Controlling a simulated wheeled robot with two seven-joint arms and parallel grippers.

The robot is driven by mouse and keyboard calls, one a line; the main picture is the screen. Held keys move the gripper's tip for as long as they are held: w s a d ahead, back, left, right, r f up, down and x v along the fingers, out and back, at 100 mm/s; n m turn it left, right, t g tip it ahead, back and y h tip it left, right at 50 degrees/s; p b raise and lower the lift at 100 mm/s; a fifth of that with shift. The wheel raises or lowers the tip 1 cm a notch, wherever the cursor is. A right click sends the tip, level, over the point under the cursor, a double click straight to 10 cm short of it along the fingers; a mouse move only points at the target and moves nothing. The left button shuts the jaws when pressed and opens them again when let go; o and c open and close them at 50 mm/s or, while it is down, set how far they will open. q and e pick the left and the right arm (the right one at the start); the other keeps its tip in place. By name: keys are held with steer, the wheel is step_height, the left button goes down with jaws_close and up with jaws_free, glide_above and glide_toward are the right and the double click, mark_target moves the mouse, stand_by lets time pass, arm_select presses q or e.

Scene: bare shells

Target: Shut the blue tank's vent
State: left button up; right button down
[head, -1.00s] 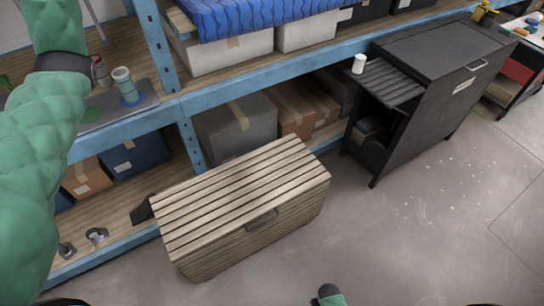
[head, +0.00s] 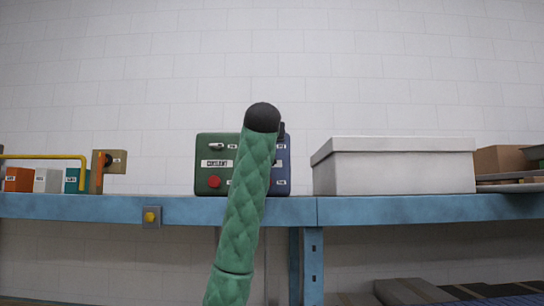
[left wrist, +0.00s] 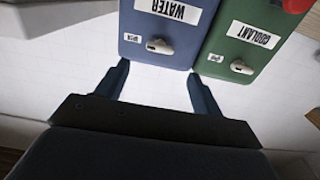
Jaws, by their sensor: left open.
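The blue tank (head: 283,170) stands on the blue shelf, mostly hidden behind my raised green arm in the head view. In the left wrist view the blue tank (left wrist: 168,17) carries a WATER label and a pale vent lever (left wrist: 160,46) beside a small tag too fine to read. My left gripper (left wrist: 157,84) is open and empty, its fingers pointing towards the tank, with the lever ahead between the fingertips and apart from them. The gripper is hidden in the head view. My right gripper is not in view.
A green COOLANT tank (head: 212,165) with its own lever (left wrist: 241,67) and a red knob (head: 214,182) stands close beside the blue tank. A white box (head: 395,170) is to the right on the shelf. Small boxes and a yellow rail (head: 45,157) are at the left.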

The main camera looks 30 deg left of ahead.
arm_select(q)
steer(key=p+x, duration=0.5)
steer(key=x, duration=0.3)
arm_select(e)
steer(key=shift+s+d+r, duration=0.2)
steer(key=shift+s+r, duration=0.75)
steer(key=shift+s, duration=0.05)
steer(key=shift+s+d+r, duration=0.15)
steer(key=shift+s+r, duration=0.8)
arm_select(q)
steer(key=shift+d, duration=0.1)
steer(key=c, duration=1)
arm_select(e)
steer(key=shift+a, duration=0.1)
